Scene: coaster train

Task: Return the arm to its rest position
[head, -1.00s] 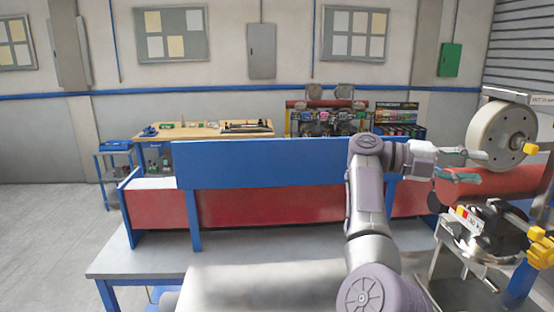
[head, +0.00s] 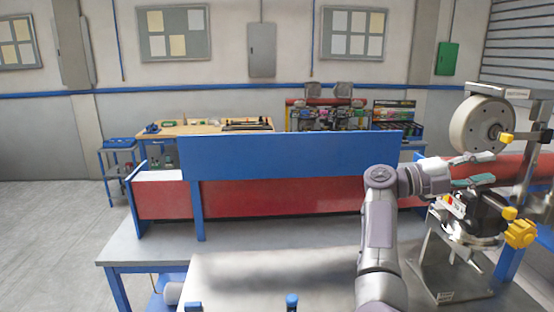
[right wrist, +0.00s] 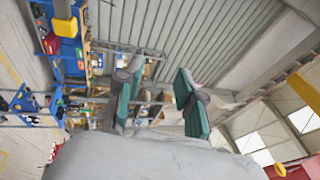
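My right arm (head: 378,215) reaches up from the bottom right in the head view and bends right at the elbow. My right gripper (head: 485,170) is at its end, in front of the red roller and below the pale wheel. Its two fingers stand apart, and I see nothing held. In the right wrist view the gripper (right wrist: 155,105) shows two green-padded fingers with an empty gap between them. My left arm and left gripper are not in view.
A pale wheel (head: 482,125) and a black device with yellow knobs (head: 475,215) stand close to my right gripper. A blue panel (head: 290,156) and long red body (head: 280,198) cross the middle. The grey table (head: 160,245) is mostly bare at front left.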

